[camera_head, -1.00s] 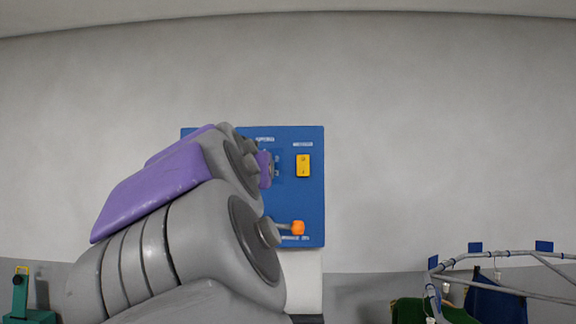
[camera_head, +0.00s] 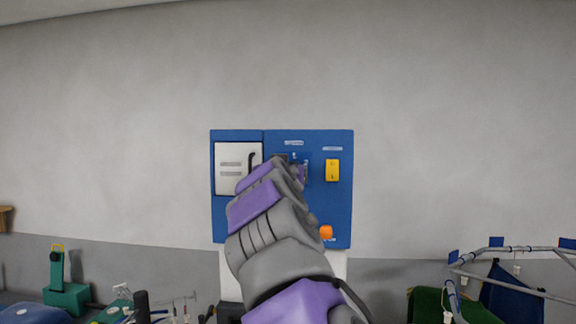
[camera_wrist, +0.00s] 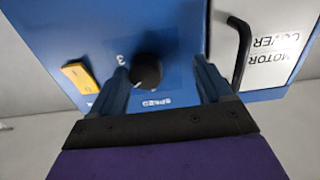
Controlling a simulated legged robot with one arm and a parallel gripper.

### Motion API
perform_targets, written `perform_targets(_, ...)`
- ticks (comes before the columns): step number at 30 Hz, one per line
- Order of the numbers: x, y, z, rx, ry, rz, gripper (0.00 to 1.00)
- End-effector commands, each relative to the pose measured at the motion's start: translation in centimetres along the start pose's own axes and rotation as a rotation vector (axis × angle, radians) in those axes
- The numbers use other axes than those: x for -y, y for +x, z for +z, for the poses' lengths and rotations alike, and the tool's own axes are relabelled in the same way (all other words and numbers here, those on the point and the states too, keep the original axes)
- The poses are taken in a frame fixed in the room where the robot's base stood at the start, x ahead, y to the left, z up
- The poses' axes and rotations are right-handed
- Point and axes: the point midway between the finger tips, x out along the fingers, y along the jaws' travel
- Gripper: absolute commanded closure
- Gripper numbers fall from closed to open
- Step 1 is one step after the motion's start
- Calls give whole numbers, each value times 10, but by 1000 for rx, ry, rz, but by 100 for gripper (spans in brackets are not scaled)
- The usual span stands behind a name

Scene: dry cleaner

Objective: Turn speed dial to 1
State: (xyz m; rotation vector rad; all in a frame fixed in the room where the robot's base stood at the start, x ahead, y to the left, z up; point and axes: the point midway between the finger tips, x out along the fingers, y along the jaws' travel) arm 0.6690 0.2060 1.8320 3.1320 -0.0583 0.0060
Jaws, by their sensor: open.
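The speed dial (camera_wrist: 147,71) is a round black knob on the blue control panel (camera_wrist: 170,25). In the wrist view a "3" shows beside it and an upside-down "SPEED" label below it. My gripper (camera_wrist: 160,67) is open, with one finger close on the dial's left and the other farther off on its right. I cannot tell whether the near finger touches the knob. The dial's pointer is not clear. In the head view the panel (camera_head: 341,207) hangs on the wall, and my arm hides the dial and most of the gripper.
A yellow switch (camera_head: 332,170) and an orange-knobbed lever (camera_head: 326,232) are on the panel's right side. A white motor cover (camera_head: 229,166) with a black handle is on its left. A garment rail (camera_head: 505,284) stands at lower right, green equipment (camera_head: 68,293) at lower left.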

Motion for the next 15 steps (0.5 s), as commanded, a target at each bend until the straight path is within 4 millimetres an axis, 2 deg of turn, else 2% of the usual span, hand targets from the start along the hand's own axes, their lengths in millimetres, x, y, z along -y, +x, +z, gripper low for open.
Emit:
perform_targets(9, -12, 3, 1, 5, 10, -5, 33)
perform_targets(15, -7, 1, 1, 3, 5, -3, 52)
